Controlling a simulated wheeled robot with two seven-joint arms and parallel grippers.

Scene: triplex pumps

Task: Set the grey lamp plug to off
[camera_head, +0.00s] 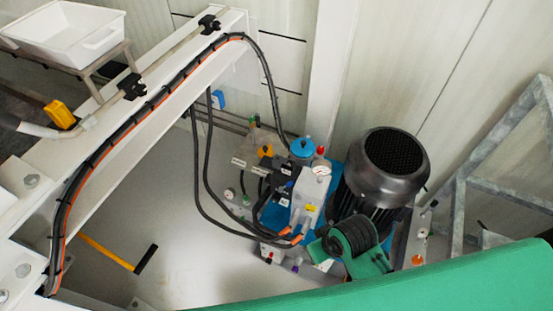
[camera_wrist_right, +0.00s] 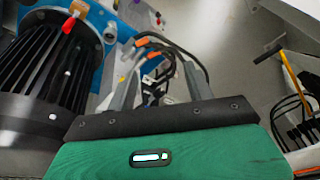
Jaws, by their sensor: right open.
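I cannot pick out the grey lamp plug with certainty in either view. The pump block (camera_head: 306,205) stands beside a large dark motor (camera_head: 385,170) in the head view. It carries several small coloured caps and black hoses. My right gripper (camera_wrist_right: 160,88) shows in the wrist view as two grey fingers set apart on a black and green body. It is open, and I see nothing clasped. Black hoses with orange ends (camera_wrist_right: 146,50) appear beyond and between the fingers. The motor (camera_wrist_right: 45,75) is to their left. My left gripper is out of view.
A white beam with a black and orange cable bundle (camera_head: 150,105) crosses the upper left. A white tray (camera_head: 63,32) sits beside it. A grey metal frame (camera_head: 500,140) stands at the right. A yellow-handled tool (camera_head: 107,252) is at the lower left. Bare floor (camera_head: 195,265) lies left of the pump.

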